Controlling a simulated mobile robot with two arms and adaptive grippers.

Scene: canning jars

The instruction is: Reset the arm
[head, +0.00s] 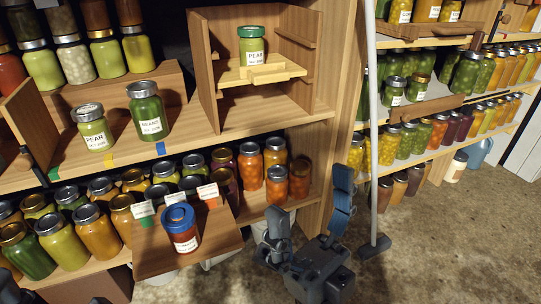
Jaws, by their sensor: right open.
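My right gripper (309,198) is low at the centre right, in front of the shelves. Its two fingers are spread wide with nothing between them. It is to the right of the pulled-out wooden board (215,245), apart from it. A blue-lidded jar of red contents (182,230) stands upright on that board. Dark parts at the bottom left edge may belong to my left arm; its jaws cannot be made out.
A green-lidded pear jar (252,48) stands in a wooden box (205,70). Bean (148,112) and pear (92,128) jars stand on the shelf. A grey pole (372,130) stands right of my right gripper. Rows of jars line the right shelves. Bare floor (440,250) lies lower right.

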